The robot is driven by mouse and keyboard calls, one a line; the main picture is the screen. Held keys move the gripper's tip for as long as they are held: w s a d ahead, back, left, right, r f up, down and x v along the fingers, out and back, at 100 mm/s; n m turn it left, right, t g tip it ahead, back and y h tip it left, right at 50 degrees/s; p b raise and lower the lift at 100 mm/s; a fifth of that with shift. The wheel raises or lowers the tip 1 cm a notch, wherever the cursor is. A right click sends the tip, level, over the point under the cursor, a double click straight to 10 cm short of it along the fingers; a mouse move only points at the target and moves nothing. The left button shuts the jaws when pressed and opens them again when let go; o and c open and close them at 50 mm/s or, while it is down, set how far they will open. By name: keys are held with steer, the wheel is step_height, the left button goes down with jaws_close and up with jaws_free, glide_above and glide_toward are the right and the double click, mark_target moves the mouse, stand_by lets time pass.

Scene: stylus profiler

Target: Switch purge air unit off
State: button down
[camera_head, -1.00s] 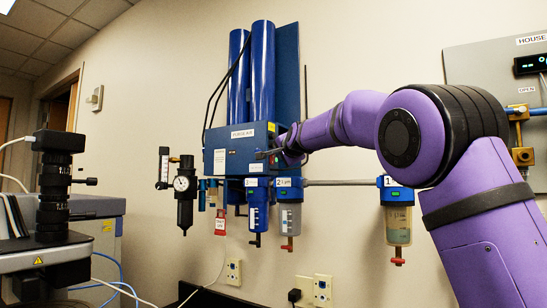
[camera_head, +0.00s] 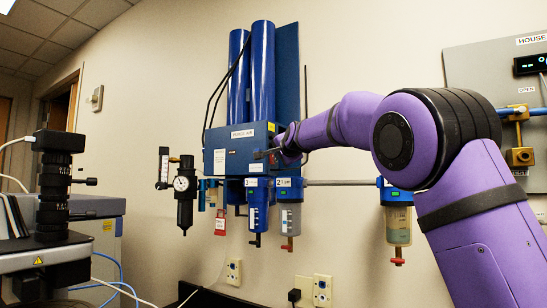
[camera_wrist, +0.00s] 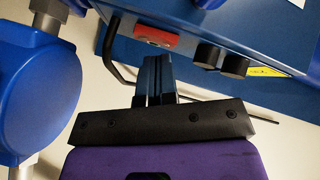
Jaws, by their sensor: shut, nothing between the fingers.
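The purge air unit is a blue wall box (camera_head: 222,165) with two tall blue cylinders (camera_head: 262,70) above it. My gripper (camera_head: 258,155) is at the box's right-hand side in the head view, with its fingers shut. In the wrist view, the shut, empty fingers (camera_wrist: 154,62) point toward the blue panel. A red rocker-like switch (camera_wrist: 155,37) sits on that panel just beyond the fingertips. They look close, but I cannot tell whether they touch. The switch is hidden in the head view, and I cannot read its position.
Two black cylindrical parts (camera_wrist: 221,61) are beside the red switch. A gauge regulator (camera_head: 183,190) hangs left. A microscope-like instrument (camera_head: 55,185) stands at far left.

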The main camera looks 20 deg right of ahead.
steer(key=shift+s+d, duration=0.1)
stand_by(0.3)
steer(key=shift+s+d+f, duration=0.15)
steer(key=shift+s+d, duration=0.25)
steer(key=shift+s+d+f, duration=0.2)
steer(key=shift+s+d, duration=1.2)
steer(key=shift+d, duration=0.1)
steer(key=shift+s+d+f, duration=0.1)
steer(key=shift+s+d, duration=0.15)
steer(key=shift+s, duration=0.1)
